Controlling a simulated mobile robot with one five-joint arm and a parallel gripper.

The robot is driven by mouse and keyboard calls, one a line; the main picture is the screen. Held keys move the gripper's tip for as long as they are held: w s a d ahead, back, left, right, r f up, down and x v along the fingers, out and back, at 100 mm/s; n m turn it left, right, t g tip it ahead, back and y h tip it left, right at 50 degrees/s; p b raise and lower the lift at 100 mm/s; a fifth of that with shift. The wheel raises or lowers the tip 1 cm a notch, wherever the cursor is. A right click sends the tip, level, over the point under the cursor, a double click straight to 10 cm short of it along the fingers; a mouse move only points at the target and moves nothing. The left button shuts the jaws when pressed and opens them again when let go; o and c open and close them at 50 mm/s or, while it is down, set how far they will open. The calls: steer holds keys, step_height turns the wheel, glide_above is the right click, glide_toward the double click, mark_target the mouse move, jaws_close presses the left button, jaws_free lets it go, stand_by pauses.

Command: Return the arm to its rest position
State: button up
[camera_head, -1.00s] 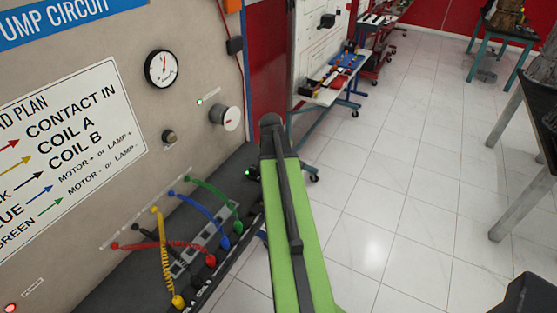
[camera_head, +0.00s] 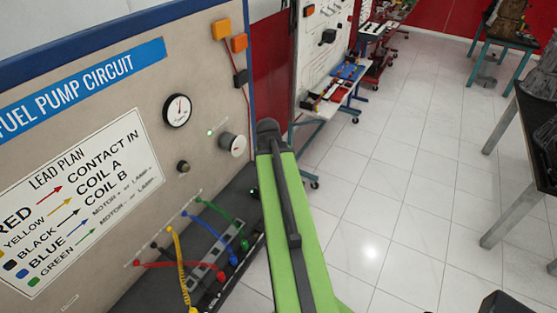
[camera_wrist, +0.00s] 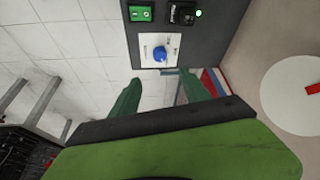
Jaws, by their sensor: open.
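My green arm (camera_head: 290,230) reaches up the middle of the head view, beside the fuel pump panel (camera_head: 110,95). The head view does not clearly show my gripper's jaws. In the wrist view my gripper (camera_wrist: 160,78) has its two dark green fingers apart, with nothing held between them. Past the fingertips is a dark control box with a blue knob (camera_wrist: 160,54), a green switch (camera_wrist: 141,13) and a lit green lamp (camera_wrist: 198,13).
The panel carries a gauge (camera_head: 177,110), a round knob (camera_head: 232,145) and coloured leads (camera_head: 183,262) low down. A wheeled trainer stand (camera_head: 330,100) stands beyond my arm. A dark table (camera_head: 530,130) is at the right. The tiled floor (camera_head: 400,200) between is clear.

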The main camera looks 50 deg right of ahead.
steer(key=shift+v, duration=0.85)
steer(key=w+a+f+n+y+b, duration=0.1)
steer(key=w+a+f+n+b, duration=0.1)
steer(key=a, duration=1.1)
steer(key=w+a+f+n+g+y+b, duration=0.1)
steer(key=a+f+n+b, duration=0.3)
steer(key=a, duration=0.9)
steer(key=w+a+f+n+g+y+b, duration=0.1)
steer(key=a+f+n, duration=0.5)
steer(key=a, duration=0.7)
steer(key=shift+w+a+y+b, duration=0.2)
steer(key=shift+w+b, duration=0.25)
steer(key=shift+b, duration=0.25)
steer(key=shift+w+a+y+b, duration=0.2)
steer(key=shift+w+b, duration=0.25)
steer(key=shift+b, duration=0.2)
steer(key=shift+s+a+r, duration=0.1)
steer(key=shift+a+r, duration=0.05)
steer(key=shift+a, duration=0.05)
